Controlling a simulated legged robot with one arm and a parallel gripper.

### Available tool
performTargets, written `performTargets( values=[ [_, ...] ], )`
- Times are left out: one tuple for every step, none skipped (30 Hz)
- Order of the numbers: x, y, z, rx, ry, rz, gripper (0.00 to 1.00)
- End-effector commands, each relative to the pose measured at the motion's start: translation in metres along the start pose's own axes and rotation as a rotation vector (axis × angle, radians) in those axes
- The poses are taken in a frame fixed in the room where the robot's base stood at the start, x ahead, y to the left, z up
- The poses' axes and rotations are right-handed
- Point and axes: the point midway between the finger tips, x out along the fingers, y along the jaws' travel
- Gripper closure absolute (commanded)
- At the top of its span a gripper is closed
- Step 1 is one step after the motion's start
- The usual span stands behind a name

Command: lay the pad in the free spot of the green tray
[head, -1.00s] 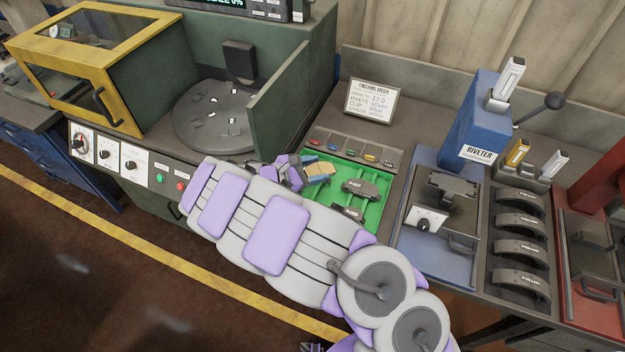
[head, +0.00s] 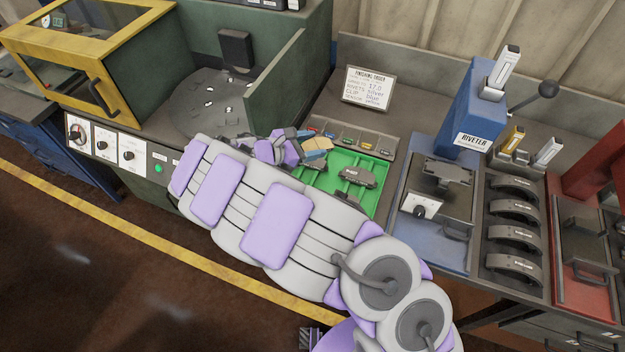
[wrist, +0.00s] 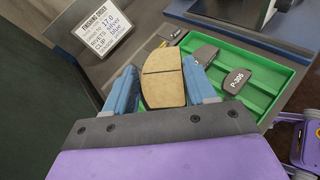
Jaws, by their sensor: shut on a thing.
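My gripper (wrist: 163,92) is shut on a tan pad (wrist: 163,78) with a groove across it, one blue finger on each side. The pad is held over the upper left part of the green tray (wrist: 281,68), near its rim; how high I cannot tell. In the head view the pad (head: 316,146) shows partly behind my gripper (head: 302,150). Two dark pads lie in the tray: one labelled P-305 (wrist: 237,82), and a grey one (wrist: 205,54) partly hidden by a finger.
A row of small coloured bins (head: 347,139) runs behind the tray. An order sign (head: 368,87) stands further back. The blue riveter (head: 478,110) is to the right, and a green-walled machine with a round plate (head: 210,103) is to the left.

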Motion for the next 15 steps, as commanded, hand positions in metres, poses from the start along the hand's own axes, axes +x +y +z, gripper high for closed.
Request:
performTargets(
  values=[
    [0.006, -0.003, -0.013, -0.004, 0.000, -0.001, 0.93],
    [0.009, -0.005, -0.020, -0.005, 0.000, -0.001, 0.93],
    [0.012, -0.007, -0.029, -0.004, -0.001, -0.001, 0.93],
    [0.015, -0.008, -0.036, -0.003, 0.000, -0.001, 0.93],
    [0.018, -0.010, -0.043, -0.004, 0.000, -0.001, 0.93],
    [0.021, -0.012, -0.052, -0.004, 0.000, -0.002, 0.93],
    [0.024, -0.014, -0.059, -0.005, 0.001, -0.002, 0.93],
    [0.027, -0.015, -0.065, -0.005, 0.001, -0.002, 0.93],
    [0.030, -0.017, -0.073, -0.003, 0.000, -0.002, 0.93],
    [0.033, -0.018, -0.078, -0.003, 0.000, -0.001, 0.93],
    [0.034, -0.019, -0.083, -0.002, 0.000, -0.001, 0.93],
    [0.037, -0.020, -0.088, 0.000, 0.001, -0.001, 0.93],
    [0.038, -0.021, -0.092, 0.000, 0.001, -0.001, 0.93],
    [0.040, -0.022, -0.095, 0.000, 0.001, -0.001, 0.93],
    [0.041, -0.022, -0.098, 0.000, 0.001, -0.001, 0.93]
  ],
)
